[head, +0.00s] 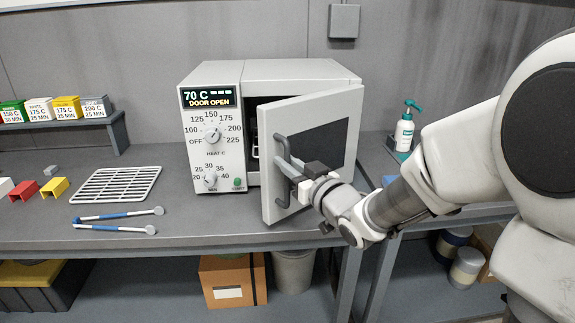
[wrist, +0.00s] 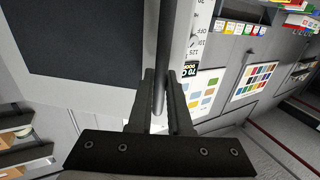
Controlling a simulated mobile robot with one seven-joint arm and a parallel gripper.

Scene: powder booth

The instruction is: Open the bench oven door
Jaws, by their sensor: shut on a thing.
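The bench oven (head: 285,75) is a light grey box on the workbench. Its door (head: 340,118) stands partly open, swung out toward me, with a dark interior showing in the gap at its left. The oven display (head: 210,97) reads 70 C and DOOR OPEN. The dark bar handle (head: 281,165) is on the left side of the door. My gripper (head: 300,180) is at the handle's lower part. In the wrist view my gripper (wrist: 160,98) has its two fingers either side of the handle bar (wrist: 162,60), shut on it.
A wire rack (head: 116,184) and blue-handled tongs (head: 118,218) lie on the bench left of the oven. Red and yellow brackets (head: 54,187) sit farther left. A pump bottle (head: 404,130) stands right of the door. The bench front before the oven is clear.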

